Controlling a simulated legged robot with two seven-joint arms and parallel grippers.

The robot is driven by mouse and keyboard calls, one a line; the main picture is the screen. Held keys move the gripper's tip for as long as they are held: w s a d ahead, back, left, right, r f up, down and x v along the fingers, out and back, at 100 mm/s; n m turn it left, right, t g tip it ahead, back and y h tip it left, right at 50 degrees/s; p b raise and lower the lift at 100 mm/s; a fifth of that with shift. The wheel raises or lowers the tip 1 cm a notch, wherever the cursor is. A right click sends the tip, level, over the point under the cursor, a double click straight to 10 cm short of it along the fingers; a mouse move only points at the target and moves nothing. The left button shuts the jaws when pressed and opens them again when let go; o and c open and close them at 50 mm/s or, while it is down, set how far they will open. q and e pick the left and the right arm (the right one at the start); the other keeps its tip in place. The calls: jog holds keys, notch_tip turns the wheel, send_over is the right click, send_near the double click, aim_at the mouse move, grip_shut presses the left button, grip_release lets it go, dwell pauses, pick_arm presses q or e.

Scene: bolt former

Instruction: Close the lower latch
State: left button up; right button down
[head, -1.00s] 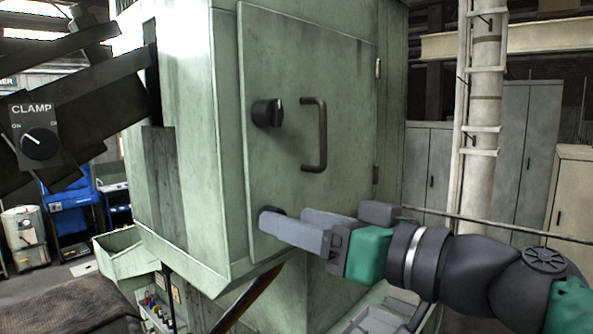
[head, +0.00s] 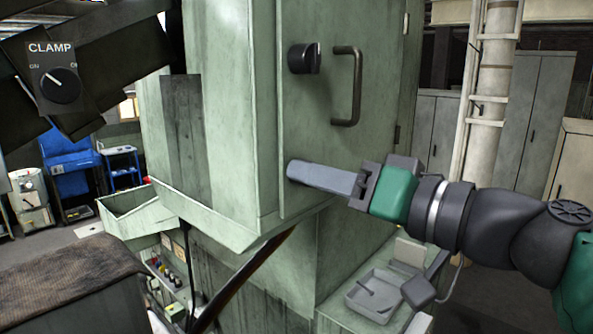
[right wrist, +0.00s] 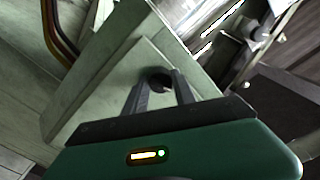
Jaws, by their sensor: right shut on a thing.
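The lower latch is a small dark round knob (right wrist: 158,76) near the bottom corner of the green cabinet door (head: 330,140). In the right wrist view it sits between the fingertips of my right gripper (right wrist: 160,84). In the head view my right gripper (head: 293,172) reaches in from the right, its fingers shut on the latch and hiding it. The upper latch (head: 304,58), a black knob, is higher on the door beside a dark vertical handle (head: 347,86). The door lies flat against the cabinet. My left gripper is not in view.
A CLAMP switch panel (head: 60,85) stands close at the left. Below the door are a green ledge with a grey tray (head: 372,295) and a slanting dark bar (head: 243,278). A ladder pillar (head: 488,100) and grey lockers (head: 530,120) stand behind at the right.

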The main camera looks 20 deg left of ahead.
jog(key=n+b, duration=0.8)
jog(key=shift+w+d+r+n+b, duration=0.1)
jog(key=shift+r+n+b, duration=0.05)
jog(key=shift+n+b, duration=0.2)
dwell(0.5)
jog(key=c, duration=1.3)
grip_release()
jog(key=o, duration=0.5)
jog(key=shift+w+a, duration=0.15)
jog(key=shift+a, duration=0.1)
jog(key=shift+c, duration=0.2)
